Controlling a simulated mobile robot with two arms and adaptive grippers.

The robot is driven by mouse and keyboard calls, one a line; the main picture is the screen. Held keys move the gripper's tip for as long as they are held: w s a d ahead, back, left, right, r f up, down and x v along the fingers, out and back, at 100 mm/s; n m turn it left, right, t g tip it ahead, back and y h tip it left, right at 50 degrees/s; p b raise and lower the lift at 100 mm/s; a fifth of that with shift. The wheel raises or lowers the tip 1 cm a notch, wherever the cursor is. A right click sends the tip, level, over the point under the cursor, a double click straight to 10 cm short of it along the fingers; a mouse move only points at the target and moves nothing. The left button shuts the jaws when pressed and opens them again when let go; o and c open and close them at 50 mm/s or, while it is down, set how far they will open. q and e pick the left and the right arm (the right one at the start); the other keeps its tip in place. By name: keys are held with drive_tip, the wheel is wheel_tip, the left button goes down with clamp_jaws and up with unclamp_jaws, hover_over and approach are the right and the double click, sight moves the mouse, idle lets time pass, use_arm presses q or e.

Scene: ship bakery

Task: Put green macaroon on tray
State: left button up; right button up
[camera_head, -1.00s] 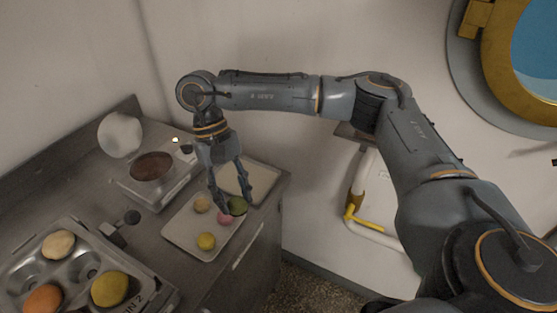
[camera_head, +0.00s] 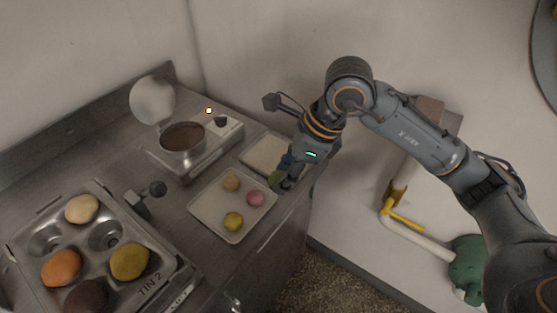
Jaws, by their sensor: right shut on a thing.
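The green macaroon (camera_head: 276,179) shows at the tips of my right gripper (camera_head: 283,178), which is shut on it. The fingers partly hide it. It is at the right edge of the pale tray (camera_head: 207,214); I cannot tell how high above the counter it is. On that tray lie a tan macaroon (camera_head: 232,183), a pink macaroon (camera_head: 255,199) and a yellow macaroon (camera_head: 233,221). My left gripper is not in view.
A second pale tray (camera_head: 265,153) lies behind. A waffle-iron-like appliance (camera_head: 183,140) with its round lid up stands at the back. A muffin tin (camera_head: 106,236) with several coloured buns is at front left. The counter's right edge drops to the floor.

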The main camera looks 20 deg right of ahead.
sight(278, 158)
drive_tip(key=shift+m, duration=0.5)
drive_tip(key=shift+w+r+t, duration=0.1)
drive_tip(key=shift+w+t, duration=0.1)
drive_tip(key=shift+t, duration=0.1)
drive_tip(key=shift+m, duration=0.3)
drive_tip(key=w+d+f+p, duration=0.1)
drive_tip(key=w+f, duration=0.2)
drive_tip(key=w, duration=0.1)
drive_tip(key=w+d+f+p, duration=0.2)
drive_tip(key=w+f, duration=0.1)
drive_tip(key=w, duration=0.1)
drive_tip(key=w+d+f+p, duration=0.2)
drive_tip(key=w+f, duration=0.1)
drive_tip(key=w, duration=0.1)
drive_tip(key=shift+w+d+f, duration=0.1)
drive_tip(key=shift+w+f, duration=0.05)
drive_tip(key=shift+f, duration=0.1)
wheel_tip(278, 158, down, 3)
drive_tip(key=shift+w+r+p, duration=0.1)
drive_tip(key=shift+w+p, duration=0.05)
drive_tip(key=shift+p, duration=0.95)
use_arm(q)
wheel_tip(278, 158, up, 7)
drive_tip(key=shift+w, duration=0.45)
use_arm(e)
drive_tip(key=shift+f, duration=0.35)
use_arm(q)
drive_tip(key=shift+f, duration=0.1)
